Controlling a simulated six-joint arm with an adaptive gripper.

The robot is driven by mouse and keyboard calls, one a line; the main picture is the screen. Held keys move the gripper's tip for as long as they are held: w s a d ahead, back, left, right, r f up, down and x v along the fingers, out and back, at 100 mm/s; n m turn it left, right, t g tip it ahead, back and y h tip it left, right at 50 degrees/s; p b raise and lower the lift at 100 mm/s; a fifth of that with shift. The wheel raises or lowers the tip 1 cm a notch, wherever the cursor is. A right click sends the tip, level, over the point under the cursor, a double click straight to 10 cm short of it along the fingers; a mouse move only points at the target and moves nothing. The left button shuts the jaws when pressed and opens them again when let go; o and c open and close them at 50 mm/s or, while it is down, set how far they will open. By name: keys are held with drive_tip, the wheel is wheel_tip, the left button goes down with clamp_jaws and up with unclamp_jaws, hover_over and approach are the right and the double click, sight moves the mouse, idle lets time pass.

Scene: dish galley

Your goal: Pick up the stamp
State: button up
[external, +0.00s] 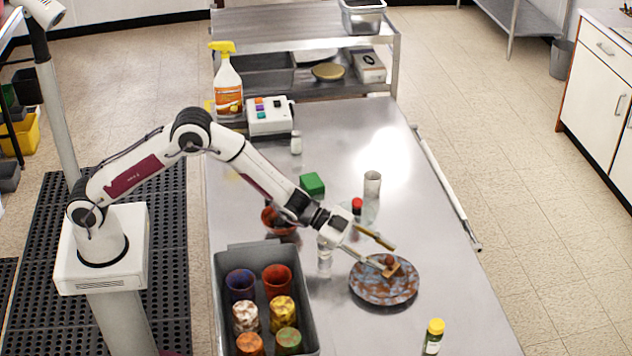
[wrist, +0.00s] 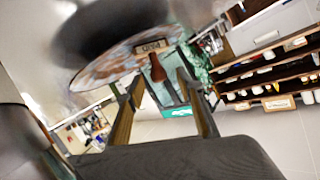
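The stamp (external: 390,267) is a small wooden block with a rounded reddish-brown handle. It is on the mottled blue and brown plate (external: 372,293) on the steel table. In the wrist view the stamp's handle (wrist: 157,70) shows between the two fingertips, with its lettered block beyond, against the plate (wrist: 105,62). My gripper (external: 388,257) is open, reaching over the plate's far left edge, its fingers spread near the stamp. It also shows open in the wrist view (wrist: 160,78). I cannot tell whether a finger touches the stamp.
A grey bin (external: 222,300) of several colored cups stands left of the plate. A clear bottle (external: 324,262), a red-capped bottle (external: 357,206), a glass (external: 372,184) and a green block (external: 312,184) stand behind. A yellow-capped jar (external: 433,338) is in front. The table's right side is clear.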

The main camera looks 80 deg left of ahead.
sight(390, 258)
drive_tip(key=shift+x, duration=1.65)
drive_tip(key=shift+s+f, duration=0.1)
drive_tip(key=shift+c, duration=0.4)
clamp_jaws()
